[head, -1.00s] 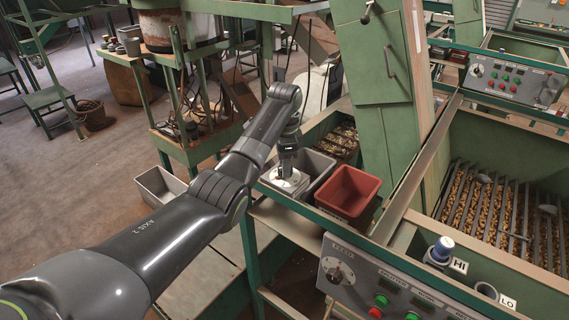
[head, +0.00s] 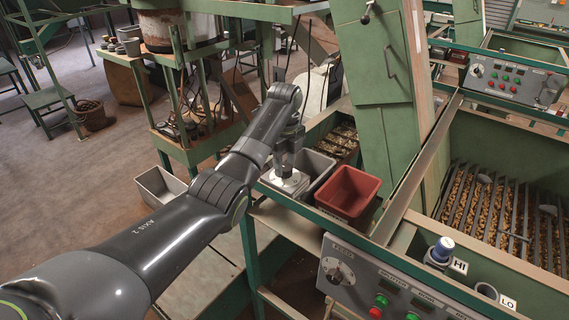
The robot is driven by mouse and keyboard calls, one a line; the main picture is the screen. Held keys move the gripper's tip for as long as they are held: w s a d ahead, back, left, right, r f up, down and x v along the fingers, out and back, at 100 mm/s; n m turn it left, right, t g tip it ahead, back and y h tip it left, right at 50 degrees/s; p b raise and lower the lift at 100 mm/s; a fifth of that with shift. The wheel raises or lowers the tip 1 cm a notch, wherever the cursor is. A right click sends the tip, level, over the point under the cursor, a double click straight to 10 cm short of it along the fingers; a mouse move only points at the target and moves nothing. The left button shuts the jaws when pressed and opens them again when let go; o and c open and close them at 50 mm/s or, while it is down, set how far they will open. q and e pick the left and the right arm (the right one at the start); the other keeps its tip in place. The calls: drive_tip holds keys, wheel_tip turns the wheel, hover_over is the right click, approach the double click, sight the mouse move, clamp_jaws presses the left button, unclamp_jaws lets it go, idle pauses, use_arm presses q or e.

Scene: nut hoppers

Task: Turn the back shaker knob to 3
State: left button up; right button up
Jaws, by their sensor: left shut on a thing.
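My right gripper is not in view.
A red bin (head: 349,190) and a grey bin (head: 318,165) stand close to the box. A feed panel (head: 352,262) with a dial, buttons and displays is in front. A nut hopper with bars (head: 490,215) is at right. A metal tray (head: 160,185) is at left.

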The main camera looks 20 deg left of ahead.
use_arm(q)
drive_tip(key=shift+f+m, duration=0.1)
drive_tip(key=shift+m, duration=0.8)
drive_tip(key=shift+s+d, duration=0.1)
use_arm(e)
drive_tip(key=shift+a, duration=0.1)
use_arm(q)
drive_tip(key=o, duration=1)
